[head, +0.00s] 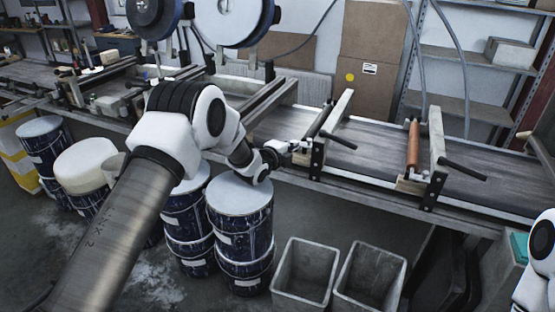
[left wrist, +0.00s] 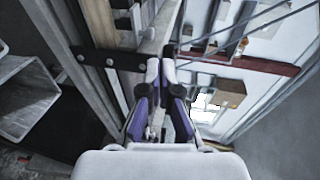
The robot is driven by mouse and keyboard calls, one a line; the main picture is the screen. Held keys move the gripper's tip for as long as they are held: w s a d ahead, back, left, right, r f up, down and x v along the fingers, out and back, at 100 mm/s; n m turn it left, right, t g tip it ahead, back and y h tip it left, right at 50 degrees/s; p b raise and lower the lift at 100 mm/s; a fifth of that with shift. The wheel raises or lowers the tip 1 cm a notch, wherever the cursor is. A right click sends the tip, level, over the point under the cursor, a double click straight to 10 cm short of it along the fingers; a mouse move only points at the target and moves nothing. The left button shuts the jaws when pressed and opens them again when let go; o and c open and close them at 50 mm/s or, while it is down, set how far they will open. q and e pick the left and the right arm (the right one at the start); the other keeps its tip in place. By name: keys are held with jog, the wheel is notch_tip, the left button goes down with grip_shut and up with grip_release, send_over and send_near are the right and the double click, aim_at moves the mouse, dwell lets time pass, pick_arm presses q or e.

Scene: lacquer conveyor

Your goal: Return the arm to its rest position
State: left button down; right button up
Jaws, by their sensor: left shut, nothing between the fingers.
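My left arm comes in from the left in the head view and reaches across the drums to the conveyor. My left gripper (head: 291,148) is beside the near edge of the conveyor (head: 375,158), close to a black bracket on its frame. In the left wrist view the fingers of my left gripper (left wrist: 160,72) are together, with nothing between them. Whether they touch the conveyor frame I cannot tell. Part of my right arm shows at the right edge of the head view; its gripper is out of view.
Blue drums (head: 240,235) with pale lids stand under my left arm. Two open grey bins (head: 305,275) stand on the floor before the conveyor. An orange roller (head: 413,145) and a wooden crosspiece (head: 337,112) span the belt. Shelves (head: 475,55) stand behind.

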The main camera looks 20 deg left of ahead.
pick_arm(q)
jog(key=f+b+v, duration=0.1)
jog(key=b+v, duration=0.1)
jog(key=v, duration=0.4)
jog(key=s+d+f+g, duration=0.15)
jog(key=s+f, duration=0.25)
jog(key=f, duration=0.4)
jog(key=s+d+f+g, duration=0.1)
jog(key=s+f+g, duration=0.25)
jog(key=f, duration=0.55)
jog(key=s+f+n+g+y, duration=0.1)
jog(key=s+f+n+g, duration=0.25)
jog(key=s+f, duration=0.75)
jog(key=s+a+f+n+g+y, duration=0.1)
jog(key=s+n+g, duration=0.6)
jog(key=s+n, duration=1)
jog(key=s+f+y, duration=0.1)
jog(key=s, duration=1)
jog(key=shift+s, duration=0.35)
pick_arm(e)
jog(key=f, duration=0.1)
jog(key=w+f, duration=0.1)
jog(key=shift+w+f, duration=0.1)
jog(key=shift+f, duration=0.2)
